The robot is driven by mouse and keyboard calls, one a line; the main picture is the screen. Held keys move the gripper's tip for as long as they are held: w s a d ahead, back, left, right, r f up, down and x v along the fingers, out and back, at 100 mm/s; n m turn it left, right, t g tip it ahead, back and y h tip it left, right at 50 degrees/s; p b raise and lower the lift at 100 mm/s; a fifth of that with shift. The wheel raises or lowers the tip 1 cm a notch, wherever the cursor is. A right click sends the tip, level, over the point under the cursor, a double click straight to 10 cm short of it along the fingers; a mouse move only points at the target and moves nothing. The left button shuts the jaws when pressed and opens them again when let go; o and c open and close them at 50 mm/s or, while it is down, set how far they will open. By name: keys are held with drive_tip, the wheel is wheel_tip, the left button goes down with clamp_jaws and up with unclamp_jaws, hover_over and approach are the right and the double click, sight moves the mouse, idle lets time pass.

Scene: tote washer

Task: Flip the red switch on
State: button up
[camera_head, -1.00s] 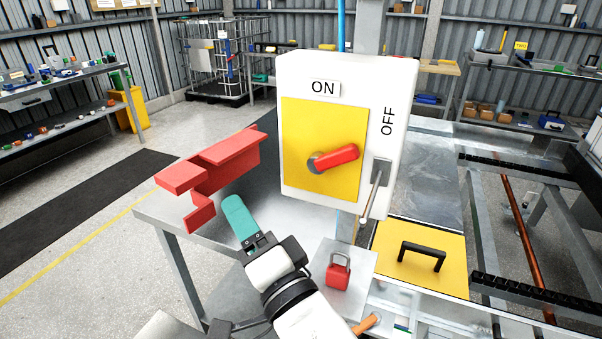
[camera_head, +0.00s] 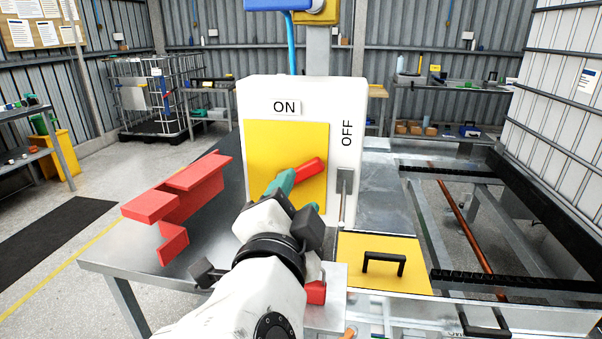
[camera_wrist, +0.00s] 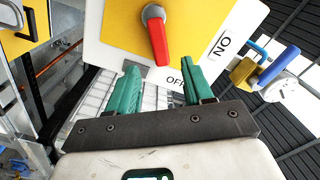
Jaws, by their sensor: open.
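The red switch (camera_head: 309,170) is a rotary handle on the yellow plate (camera_head: 262,140) of a white box (camera_head: 348,105). It points right, toward the OFF label (camera_head: 347,133) and away from the ON label (camera_head: 285,107) at the top. In the wrist view the red switch (camera_wrist: 158,40) hangs from its grey hub, just beyond the fingertips. My gripper (camera_head: 280,184) is in front of the plate, covering the hub in the head view. In the wrist view my gripper (camera_wrist: 160,82) has its teal fingers apart, with nothing between them. Contact with the handle cannot be told.
A metal lever (camera_head: 344,195) hangs on the box's lower right. A yellow lid with a black handle (camera_head: 384,262) lies below right. A red padlock (camera_head: 316,292) is partly hidden behind my arm. A red angular bracket (camera_head: 178,200) stands on the table at left.

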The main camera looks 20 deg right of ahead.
sight(305, 173)
drive_tip(key=p+x, duration=0.1)
drive_tip(key=x, duration=0.6)
drive_tip(key=shift+w+d, duration=0.15)
drive_tip(key=shift+w, duration=0.1)
clamp_jaws()
idle(0.4)
